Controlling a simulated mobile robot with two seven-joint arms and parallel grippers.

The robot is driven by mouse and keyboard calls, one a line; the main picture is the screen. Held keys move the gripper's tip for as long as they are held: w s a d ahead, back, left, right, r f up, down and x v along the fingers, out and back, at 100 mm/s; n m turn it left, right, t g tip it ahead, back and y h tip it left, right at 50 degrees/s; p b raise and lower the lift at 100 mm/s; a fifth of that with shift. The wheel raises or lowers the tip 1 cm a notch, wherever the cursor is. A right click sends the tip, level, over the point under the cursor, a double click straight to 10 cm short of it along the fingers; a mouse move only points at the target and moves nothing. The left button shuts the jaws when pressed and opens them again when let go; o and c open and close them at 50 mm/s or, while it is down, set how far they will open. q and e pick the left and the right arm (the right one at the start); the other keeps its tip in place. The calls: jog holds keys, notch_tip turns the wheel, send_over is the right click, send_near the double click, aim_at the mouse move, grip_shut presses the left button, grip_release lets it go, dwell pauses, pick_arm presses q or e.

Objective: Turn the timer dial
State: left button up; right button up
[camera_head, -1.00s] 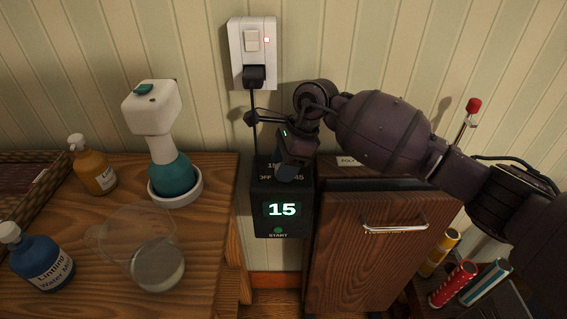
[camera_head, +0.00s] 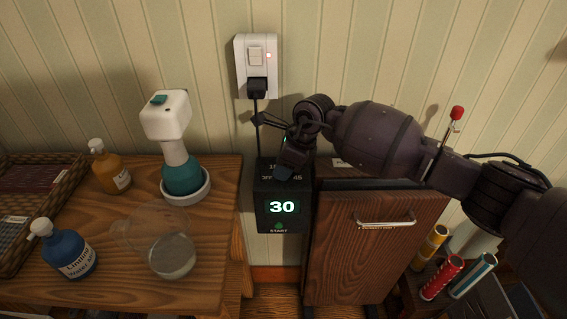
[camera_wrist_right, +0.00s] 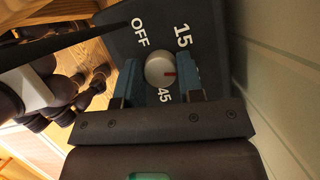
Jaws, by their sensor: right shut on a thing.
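The dark timer box (camera_head: 281,221) is mounted low by the wall, between the wooden counter and the wooden cabinet. Its lit display (camera_head: 282,207) reads 30, above a green START mark. In the right wrist view, the round white dial (camera_wrist_right: 160,69) sits on the box's top face (camera_wrist_right: 160,22). My right gripper (camera_wrist_right: 159,75) is shut on the dial, one blue finger on each side. It also shows over the box in the head view (camera_head: 285,173). My left gripper is not in view.
A wall switch (camera_head: 256,57) with a black plug and cord is above the timer. The counter (camera_head: 215,245) on the left bears a teal-and-white sprayer (camera_head: 182,172), two bottles and a clear cup (camera_head: 172,255). The cabinet (camera_head: 370,260) with a metal handle stands right of the timer.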

jog(key=shift+r+m+t+p, duration=0.3)
jog(key=shift+r+m+p, duration=0.15)
jog(key=shift+m+p, duration=0.2)
jog(key=shift+f+m+t+p, duration=0.3)
jog(key=shift+m+p, duration=0.45)
jog(key=shift+m, duration=0.2)
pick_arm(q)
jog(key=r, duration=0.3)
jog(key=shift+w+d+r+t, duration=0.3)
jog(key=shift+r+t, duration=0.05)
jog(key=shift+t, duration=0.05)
pick_arm(e)
jog(key=shift+f+h, duration=0.1)
jog(key=shift+h, duration=0.2)
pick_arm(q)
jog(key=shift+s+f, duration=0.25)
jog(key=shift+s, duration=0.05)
pick_arm(e)
jog(key=shift+f+m, duration=0.1)
jog(key=shift+m, duration=0.2)
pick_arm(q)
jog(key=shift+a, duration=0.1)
